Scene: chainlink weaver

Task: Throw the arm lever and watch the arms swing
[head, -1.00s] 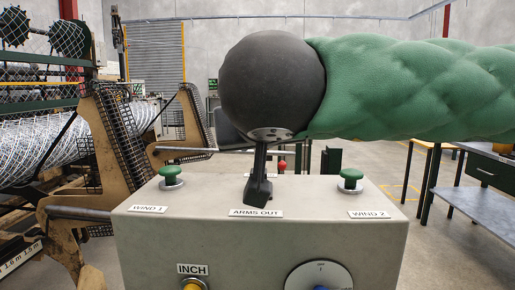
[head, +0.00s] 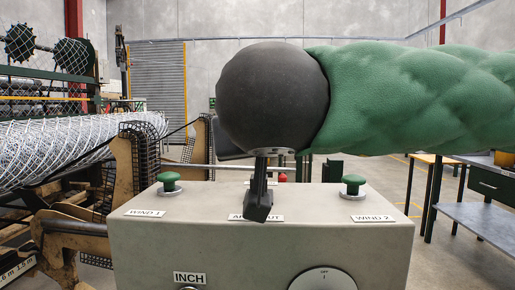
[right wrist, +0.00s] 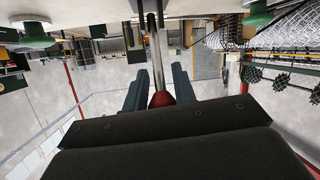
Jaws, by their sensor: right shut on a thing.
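The arm lever (right wrist: 155,45) shows in the right wrist view as a silver shaft with a red knob (right wrist: 162,99). That view is upside down, with the console along its top. My right gripper (right wrist: 159,80) has a blue-grey finger on each side of the lever, near the knob, and is shut on it. My left gripper is out of view.
The grey console (head: 190,240) carries green buttons at left (head: 169,183) and right (head: 353,186), labelled WIND 1 and WIND 2. A dial (head: 323,281) is on its front. The machine with a wire mesh roll (head: 75,148) stands left. A table (head: 480,222) stands right.

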